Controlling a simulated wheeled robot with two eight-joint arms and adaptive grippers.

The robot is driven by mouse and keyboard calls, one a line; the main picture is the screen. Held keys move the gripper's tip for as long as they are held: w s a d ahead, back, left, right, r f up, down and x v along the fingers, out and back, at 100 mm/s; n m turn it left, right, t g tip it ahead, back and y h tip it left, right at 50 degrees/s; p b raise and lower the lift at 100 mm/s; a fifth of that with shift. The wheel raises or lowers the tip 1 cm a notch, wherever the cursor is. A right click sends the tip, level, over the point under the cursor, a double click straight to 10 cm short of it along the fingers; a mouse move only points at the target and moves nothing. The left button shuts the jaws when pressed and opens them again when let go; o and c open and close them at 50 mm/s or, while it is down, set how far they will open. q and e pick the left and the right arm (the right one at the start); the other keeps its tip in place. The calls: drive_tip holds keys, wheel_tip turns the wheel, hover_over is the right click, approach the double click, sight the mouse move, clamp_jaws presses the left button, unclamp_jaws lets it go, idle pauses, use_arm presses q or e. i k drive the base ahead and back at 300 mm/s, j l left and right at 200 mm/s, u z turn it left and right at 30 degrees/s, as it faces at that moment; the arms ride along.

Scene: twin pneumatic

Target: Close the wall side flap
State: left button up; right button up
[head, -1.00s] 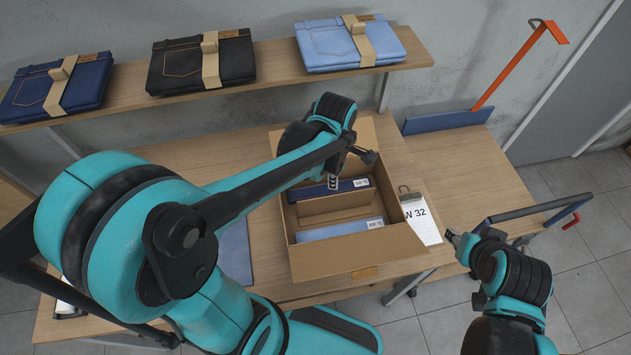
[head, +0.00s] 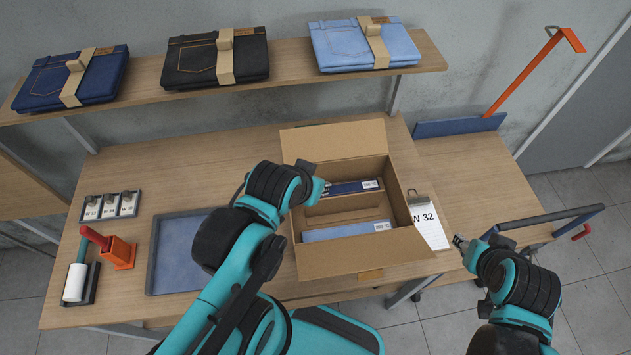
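The open cardboard box (head: 398,215) stands on the table. Its wall side flap (head: 335,141) is open, sticking out from the back edge towards the wall. Inside lie a dark blue folded item (head: 347,188) at the back and a light blue one (head: 335,232) at the front, both with white labels. My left gripper (head: 325,188) is over the box's left side, in front of the flap and apart from it. Its fingers are too small to read. My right gripper (head: 459,241) is right of the box, by the table edge; its fingers are unclear too.
A clipboard marked W 32 (head: 428,222) lies right of the box. A blue-grey tray (head: 172,255) and an orange tape tool (head: 118,253) are on the left. A shelf (head: 290,87) with folded jeans hangs above the back of the table.

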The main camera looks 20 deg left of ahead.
sight(337, 141)
drive_tip(key=k, duration=1)
